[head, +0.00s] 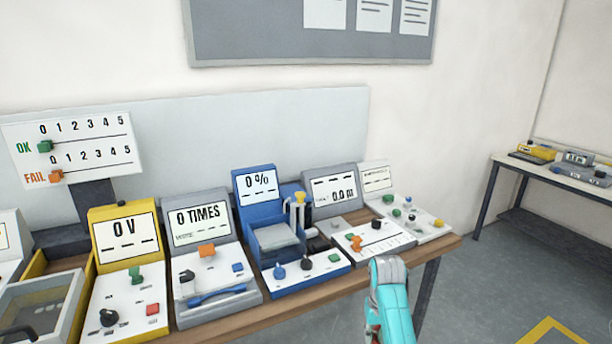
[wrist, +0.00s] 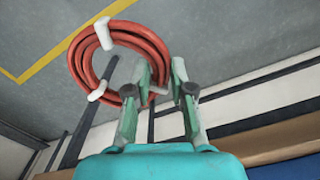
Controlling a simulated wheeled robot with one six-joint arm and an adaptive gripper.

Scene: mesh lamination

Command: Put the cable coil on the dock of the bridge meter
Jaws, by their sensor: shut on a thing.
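The cable coil (wrist: 84,67) is red with white ties and shows in the wrist view, left of and at my fingers. My gripper (wrist: 165,75) is shut on the coil near a white tie, and the coil hangs out over the floor side. The coil does not show in the head view, where only my teal arm (head: 392,300) is seen at the table's front edge.
On the wooden table (head: 445,246) stand a yellow "0 V" unit (head: 125,235), a grey "0 TIMES" unit (head: 203,225), a blue "0 %" unit (head: 258,190) and a white knob panel (head: 405,218). A second table (head: 560,178) stands at the right. Floor between is free.

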